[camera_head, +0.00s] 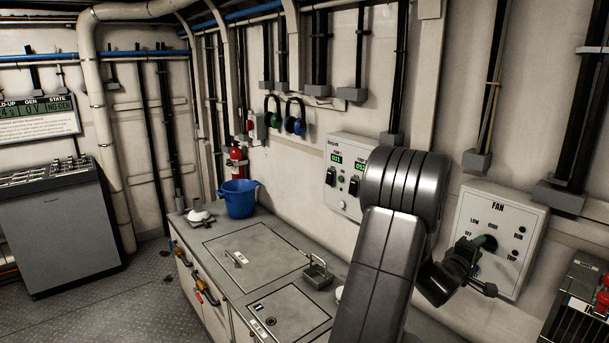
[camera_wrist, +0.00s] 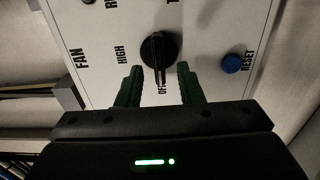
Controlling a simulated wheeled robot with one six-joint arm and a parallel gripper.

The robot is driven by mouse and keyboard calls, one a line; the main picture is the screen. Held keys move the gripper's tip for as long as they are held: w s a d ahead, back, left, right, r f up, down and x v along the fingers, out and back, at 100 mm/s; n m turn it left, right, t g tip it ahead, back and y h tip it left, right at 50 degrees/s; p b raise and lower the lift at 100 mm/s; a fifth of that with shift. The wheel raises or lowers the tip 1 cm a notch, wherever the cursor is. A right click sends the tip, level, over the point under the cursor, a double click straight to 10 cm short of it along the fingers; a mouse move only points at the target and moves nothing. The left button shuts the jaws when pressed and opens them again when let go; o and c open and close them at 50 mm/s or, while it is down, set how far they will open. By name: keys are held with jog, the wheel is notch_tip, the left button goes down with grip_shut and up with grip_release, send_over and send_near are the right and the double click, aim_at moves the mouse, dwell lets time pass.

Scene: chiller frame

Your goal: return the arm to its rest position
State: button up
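My gripper (camera_head: 482,246) is at the white fan panel (camera_head: 510,222) on the right wall, in front of its knob. In the wrist view my gripper (camera_wrist: 157,76) shows two green fingers standing apart, with a gap on each side of the black knob (camera_wrist: 158,50). The knob's bar lies between the fingertips and lines up with the partly hidden OFF label. The fingers hold nothing that I can see. In the head view the knob is largely hidden behind the gripper. My arm rises in front of the counter and bends right to the panel.
A blue reset button (camera_wrist: 231,63) is right of the knob. A second control box (camera_head: 345,175) is on the wall left of my arm. Floor at left is open.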

jog(key=shift+x, duration=1.05)
jog(key=b+v, duration=0.3)
jog(key=v, duration=1.1)
jog(key=w+d+m+p, duration=0.1)
jog(key=w+d+m, duration=0.6)
jog(key=d, duration=0.4)
jog(key=shift+w+r, duration=0.3)
jog(key=shift+w, duration=0.55)
